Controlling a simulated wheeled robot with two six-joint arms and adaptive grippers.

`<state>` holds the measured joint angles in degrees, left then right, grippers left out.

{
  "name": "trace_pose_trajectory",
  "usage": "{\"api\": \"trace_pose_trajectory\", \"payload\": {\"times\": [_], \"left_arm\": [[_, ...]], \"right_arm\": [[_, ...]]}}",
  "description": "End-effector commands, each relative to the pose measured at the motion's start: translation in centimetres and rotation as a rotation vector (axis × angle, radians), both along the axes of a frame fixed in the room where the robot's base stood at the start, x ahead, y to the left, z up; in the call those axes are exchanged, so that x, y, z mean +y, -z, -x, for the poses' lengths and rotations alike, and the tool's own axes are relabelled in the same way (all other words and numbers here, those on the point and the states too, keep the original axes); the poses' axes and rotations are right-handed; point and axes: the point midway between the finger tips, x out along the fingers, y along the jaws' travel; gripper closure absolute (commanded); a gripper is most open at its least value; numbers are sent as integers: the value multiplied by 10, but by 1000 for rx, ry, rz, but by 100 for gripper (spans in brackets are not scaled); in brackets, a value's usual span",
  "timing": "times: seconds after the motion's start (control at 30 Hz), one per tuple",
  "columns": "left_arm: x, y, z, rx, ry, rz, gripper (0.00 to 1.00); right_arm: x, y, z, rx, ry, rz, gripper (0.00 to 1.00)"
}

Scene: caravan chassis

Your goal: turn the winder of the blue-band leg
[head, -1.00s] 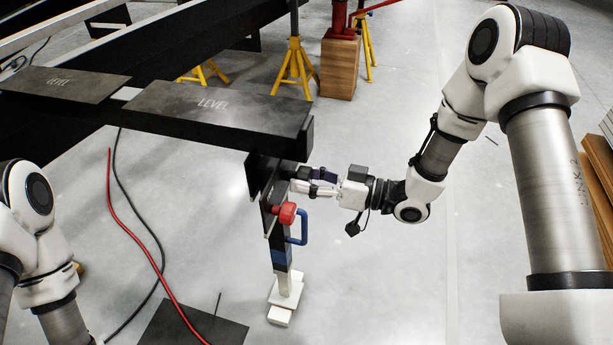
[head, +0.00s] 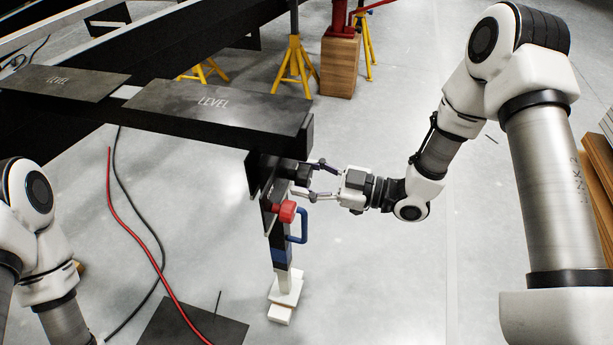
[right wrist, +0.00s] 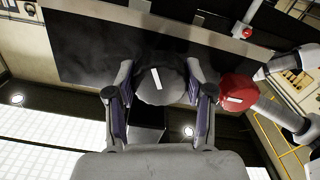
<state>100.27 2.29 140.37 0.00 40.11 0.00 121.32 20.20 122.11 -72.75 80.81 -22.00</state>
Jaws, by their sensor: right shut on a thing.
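The blue-band leg (head: 281,257) stands upright under the end of the dark chassis beam, on a pale foot. It has a red knob (head: 286,211) and a blue handle (head: 299,228) on its side. Its winder, a dark round knob with a white mark (right wrist: 158,90), sits near the top of the leg. My right gripper (head: 302,178) reaches it from the right and is shut on it, one finger on each side. In the right wrist view the red knob (right wrist: 239,92) is just right of the fingers. My left gripper is out of view.
Dark plates marked LEVEL (head: 213,102) lie on top of the chassis beam. Yellow stands (head: 294,68) and a wooden block (head: 340,68) stand behind. A red hose (head: 134,205) and a black cable cross the floor left of the leg. Floor right of the leg is clear.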

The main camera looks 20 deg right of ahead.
Motion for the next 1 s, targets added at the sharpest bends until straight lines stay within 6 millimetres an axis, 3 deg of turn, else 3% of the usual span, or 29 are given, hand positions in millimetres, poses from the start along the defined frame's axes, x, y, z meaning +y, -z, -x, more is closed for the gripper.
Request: {"api": "trace_pose_trajectory", "payload": {"times": [0.33, 0.37, 0.4, 0.43, 0.77, 1.0], "left_arm": [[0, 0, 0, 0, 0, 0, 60], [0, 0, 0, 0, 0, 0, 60], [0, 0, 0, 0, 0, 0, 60], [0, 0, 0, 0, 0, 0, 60], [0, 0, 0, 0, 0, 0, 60], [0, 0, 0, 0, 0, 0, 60]], "right_arm": [[0, 1, 0, 0, 0, 2, 82], [0, 1, 0, 0, 0, 2, 40], [0, 1, 0, 0, 0, 2, 26], [0, 1, 0, 0, 0, 2, 22], [-1, 0, 1, 1, 0, 1, 22], [-29, -1, 18, -1, 7, -5, 22]]}}
